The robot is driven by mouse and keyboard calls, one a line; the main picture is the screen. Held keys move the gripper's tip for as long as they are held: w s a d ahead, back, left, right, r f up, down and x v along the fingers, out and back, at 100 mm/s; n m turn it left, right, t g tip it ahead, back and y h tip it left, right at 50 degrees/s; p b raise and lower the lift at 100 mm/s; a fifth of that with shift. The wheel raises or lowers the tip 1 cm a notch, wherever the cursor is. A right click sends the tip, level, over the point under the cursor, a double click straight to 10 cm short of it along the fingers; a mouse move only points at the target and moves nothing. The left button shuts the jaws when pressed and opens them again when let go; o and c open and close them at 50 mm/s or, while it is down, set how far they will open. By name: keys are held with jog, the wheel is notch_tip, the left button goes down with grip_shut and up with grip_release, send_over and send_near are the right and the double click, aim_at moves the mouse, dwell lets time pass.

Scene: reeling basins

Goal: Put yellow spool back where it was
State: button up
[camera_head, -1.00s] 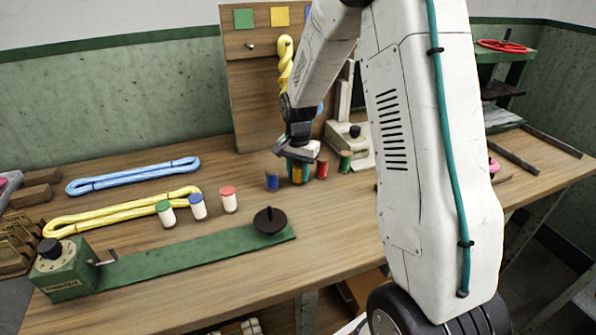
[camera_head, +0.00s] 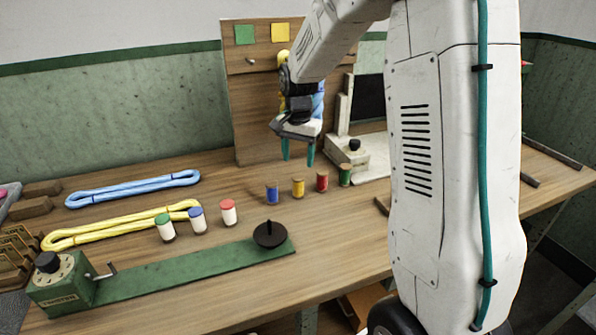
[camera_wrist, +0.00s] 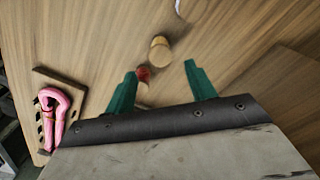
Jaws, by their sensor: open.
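The yellow spool (camera_head: 298,188) stands upright on the wooden bench in the head view, in a row between the blue spool (camera_head: 272,193) and the red spool (camera_head: 322,181). The green spool (camera_head: 345,175) stands at the right end of the row. My gripper (camera_head: 298,160) is open and empty, its green fingers pointing down above the row and apart from the yellow spool. In the wrist view, a tan round spool top (camera_wrist: 160,50) shows between and beyond the open fingers; its colour is hard to tell. A red round top (camera_wrist: 143,73) is beside the left finger.
Three white jars with green (camera_head: 165,228), blue (camera_head: 197,221) and red (camera_head: 228,212) lids stand in front. Yellow (camera_head: 120,223) and blue (camera_head: 130,188) rope skeins lie left. A pegboard (camera_head: 255,110) rises behind. A white stand (camera_head: 365,160) is close right of the spools.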

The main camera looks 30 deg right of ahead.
jog(key=shift+r, duration=0.85)
jog(key=s+a+r+n, duration=0.3)
jog(key=s+a+r, duration=0.15)
jog(key=s, duration=0.35)
jog(key=s+a+r+n, duration=0.35)
jog(key=s+r, duration=0.25)
jog(key=s, duration=0.3)
jog(key=s+a+n, duration=0.2)
jog(key=s, duration=0.5)
jog(key=s+a+f+n+t, duration=0.1)
jog(key=s+a+n, duration=0.1)
jog(key=s, duration=0.6)
jog(key=shift+s+n, duration=0.3)
jog(key=shift+n, duration=0.05)
